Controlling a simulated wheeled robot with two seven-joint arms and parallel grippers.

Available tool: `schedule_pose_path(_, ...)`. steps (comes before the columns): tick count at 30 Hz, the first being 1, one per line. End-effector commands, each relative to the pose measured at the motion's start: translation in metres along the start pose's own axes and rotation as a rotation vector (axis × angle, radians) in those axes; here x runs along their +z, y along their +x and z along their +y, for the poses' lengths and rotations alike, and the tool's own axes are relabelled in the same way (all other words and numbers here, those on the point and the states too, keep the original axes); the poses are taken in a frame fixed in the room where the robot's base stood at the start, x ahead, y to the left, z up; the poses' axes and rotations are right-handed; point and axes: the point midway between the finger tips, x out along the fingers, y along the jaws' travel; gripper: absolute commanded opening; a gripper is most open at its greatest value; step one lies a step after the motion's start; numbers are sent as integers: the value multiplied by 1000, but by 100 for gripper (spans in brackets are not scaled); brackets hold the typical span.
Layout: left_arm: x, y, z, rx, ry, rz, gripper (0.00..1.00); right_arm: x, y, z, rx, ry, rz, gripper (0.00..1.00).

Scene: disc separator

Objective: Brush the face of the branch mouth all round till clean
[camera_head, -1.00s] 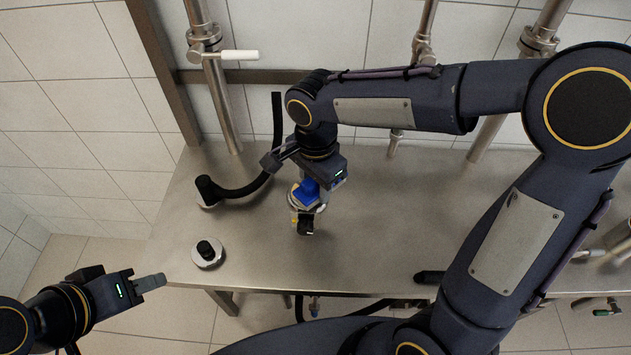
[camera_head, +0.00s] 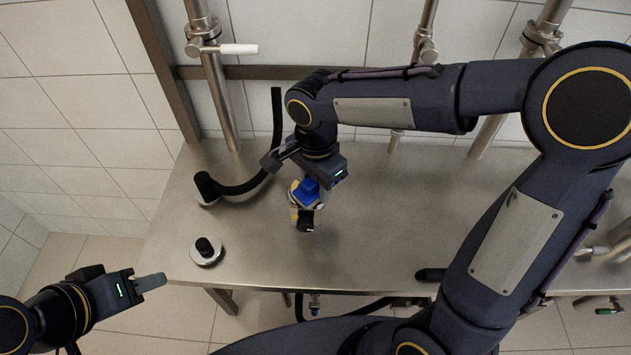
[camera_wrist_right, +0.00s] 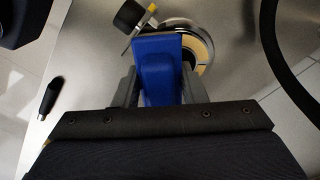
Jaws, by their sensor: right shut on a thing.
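My right gripper (camera_head: 318,181) is shut on a blue brush (camera_head: 309,189), and its two fingers grip the blue block in the right wrist view (camera_wrist_right: 160,75). The brush is against or just over a round metal mouth (camera_wrist_right: 203,50) with a pale tan face, which is partly hidden behind the brush. The mouth also shows as a pale rim in the head view (camera_head: 293,192). A black knob with a yellow part (camera_head: 305,221) sits beside it. Whether bristles touch the face cannot be seen. My left gripper (camera_head: 158,281) is at the lower left, away from the table, its fingers seemingly together.
A black hose (camera_head: 247,187) curves from a round fitting on the steel table (camera_head: 370,240). A metal disc with a black knob (camera_head: 207,251) stands near the front left. A black handle (camera_head: 430,275) lies at the front edge. Pipes rise along the back wall.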

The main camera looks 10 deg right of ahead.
Motion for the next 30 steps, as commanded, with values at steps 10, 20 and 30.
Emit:
schedule_pose_path(10, -3, -6, 3, 0, 0, 0, 36, -7, -2, -28, 1, 0, -1, 0)
schedule_pose_path(20, -3, -7, 3, 0, 0, 0, 36, -9, -1, -33, 0, 1, 0, 0)
schedule_pose_path(30, -3, -6, 3, 0, 0, 0, 36, -5, 0, -35, 0, -2, 0, 0)
